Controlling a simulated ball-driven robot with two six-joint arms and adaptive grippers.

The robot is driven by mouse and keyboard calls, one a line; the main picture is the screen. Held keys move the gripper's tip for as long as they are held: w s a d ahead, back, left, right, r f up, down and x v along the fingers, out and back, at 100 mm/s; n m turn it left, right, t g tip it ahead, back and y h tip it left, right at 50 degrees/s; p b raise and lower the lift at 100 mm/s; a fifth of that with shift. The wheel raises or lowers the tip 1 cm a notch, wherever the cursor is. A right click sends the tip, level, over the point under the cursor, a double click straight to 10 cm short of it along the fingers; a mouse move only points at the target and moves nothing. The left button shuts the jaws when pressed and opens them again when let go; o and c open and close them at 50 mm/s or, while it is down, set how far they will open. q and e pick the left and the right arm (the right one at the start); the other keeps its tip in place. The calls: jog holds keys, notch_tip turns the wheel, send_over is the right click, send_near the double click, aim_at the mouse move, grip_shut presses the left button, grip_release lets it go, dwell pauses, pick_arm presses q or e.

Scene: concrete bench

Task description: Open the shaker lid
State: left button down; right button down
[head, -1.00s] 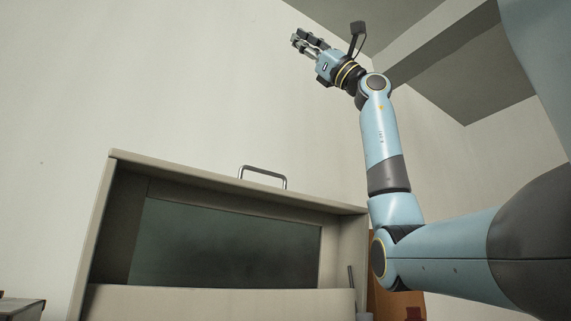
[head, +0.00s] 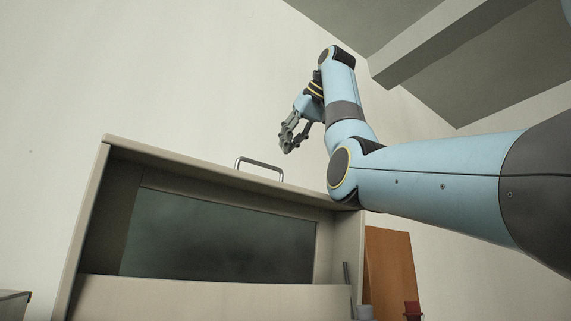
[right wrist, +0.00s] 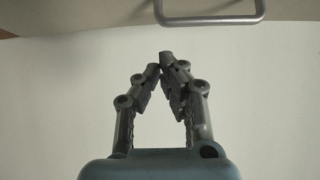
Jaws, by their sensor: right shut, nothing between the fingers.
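The shaker is a large beige box; its front shows a beige frame (head: 222,181) around a dark greenish window (head: 215,240). A grey metal bar handle (head: 260,161) stands up from the top edge. The handle (right wrist: 212,20) also shows at the top of the right wrist view. My right gripper (head: 287,147) is shut and empty, fingers pointing down, above and to the right of the handle in the head view. In the right wrist view its fingertips (right wrist: 164,64) meet below the handle, apart from it. My left gripper is not in view.
A brown panel (head: 390,268) stands right of the shaker, with a small red object (head: 412,308) low in front of it. A thin dark rod (head: 347,277) rises near the shaker's right side. A dark box edge (head: 12,303) shows at lower left. The wall behind is bare.

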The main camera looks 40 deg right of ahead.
jog(key=shift+t, duration=0.3)
jog(key=w+p, duration=0.1)
jog(key=w, duration=0.1)
jog(key=w+a+f+p, duration=0.1)
jog(key=w+p, duration=0.1)
jog(key=w, duration=0.1)
jog(key=w+f+p, duration=0.1)
jog(key=w, duration=0.1)
jog(key=shift+w+a, duration=0.2)
jog(key=shift+w, duration=0.05)
jog(key=s, duration=0.1)
jog(key=s+f, duration=0.1)
jog(key=s, duration=0.1)
jog(key=shift+s+f, duration=0.35)
jog(key=shift+f, duration=0.15)
jog(key=shift+w+a, duration=0.1)
